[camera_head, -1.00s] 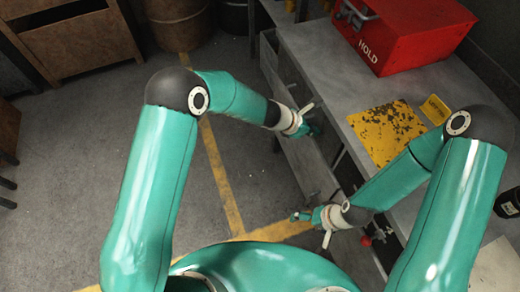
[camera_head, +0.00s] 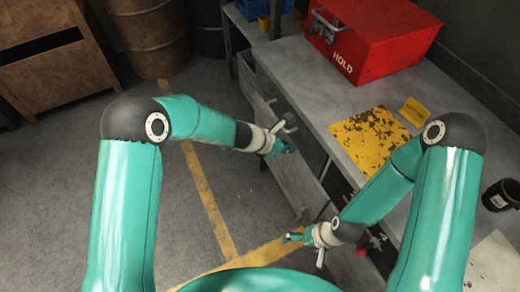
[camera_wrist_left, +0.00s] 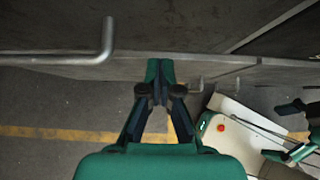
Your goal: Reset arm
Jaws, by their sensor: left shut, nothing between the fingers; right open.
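My left gripper (camera_head: 284,144) is held out in front of the workbench's drawer fronts. In the left wrist view its fingers (camera_wrist_left: 160,72) are together with nothing between them, close to a grey panel. A bent metal handle (camera_wrist_left: 107,40) stands to the left of the fingertips there. My right gripper (camera_head: 290,238) is lower, in front of the bench's near side. It is open and its fingers point left, over the floor. It looks empty.
The grey bench (camera_head: 300,85) carries a red HOLD box (camera_head: 375,40), a worn yellow plate (camera_head: 370,137), a small yellow sign (camera_head: 414,111) and a black mug (camera_head: 501,195). Rusty barrels (camera_head: 152,38) and a brown cabinet (camera_head: 45,60) stand behind. The floor (camera_head: 60,190) at left is clear.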

